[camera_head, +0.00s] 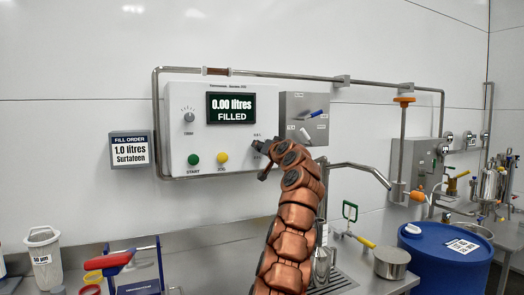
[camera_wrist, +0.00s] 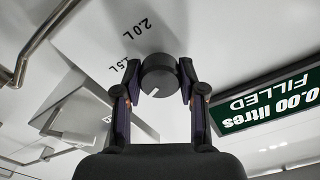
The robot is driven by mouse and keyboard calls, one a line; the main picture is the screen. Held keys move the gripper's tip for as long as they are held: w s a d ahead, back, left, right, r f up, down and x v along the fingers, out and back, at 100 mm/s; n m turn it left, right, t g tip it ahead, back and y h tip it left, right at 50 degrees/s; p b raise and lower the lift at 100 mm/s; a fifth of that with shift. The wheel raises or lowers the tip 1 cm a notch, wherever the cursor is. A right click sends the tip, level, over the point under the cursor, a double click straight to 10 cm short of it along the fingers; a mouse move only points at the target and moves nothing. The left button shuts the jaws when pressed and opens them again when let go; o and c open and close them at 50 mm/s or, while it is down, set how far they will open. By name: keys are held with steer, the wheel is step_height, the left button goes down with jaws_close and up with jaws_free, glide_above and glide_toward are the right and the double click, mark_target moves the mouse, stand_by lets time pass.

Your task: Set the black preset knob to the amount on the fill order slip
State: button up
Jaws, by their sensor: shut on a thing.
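The black preset knob (camera_wrist: 160,70) is in the wrist view between the two fingers of my gripper (camera_wrist: 159,78), which is shut on it. A short white mark shows on the knob's face, toward the bottom of that view. Labels "2.0 L" (camera_wrist: 135,30) and a partly hidden one ending ".5 L" (camera_wrist: 118,66) show beside it; other labels are hidden. In the head view, my gripper (camera_head: 264,150) is at the panel's lower right and mostly covers the knob. The fill order slip (camera_head: 130,151) at left reads "1.0 litres Surfateen".
The white control panel (camera_head: 176,120) has a display (camera_head: 231,108) reading "0.00 litres FILLED", a grey knob (camera_head: 189,117), a green START button (camera_head: 194,159) and a yellow button (camera_head: 222,157). A grey box (camera_head: 304,103) adjoins it at right. A blue drum (camera_head: 440,262) stands at lower right.

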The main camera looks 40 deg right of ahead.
steer(key=shift+f+n, duration=0.15)
steer(key=shift+n, duration=0.45)
steer(key=o, duration=1.2)
steer(key=shift+c, duration=0.2)
steer(key=shift+s, duration=0.1)
steer(key=v, duration=1.1)
steer(key=shift+s+a, duration=0.15)
steer(key=shift+s, duration=0.2)
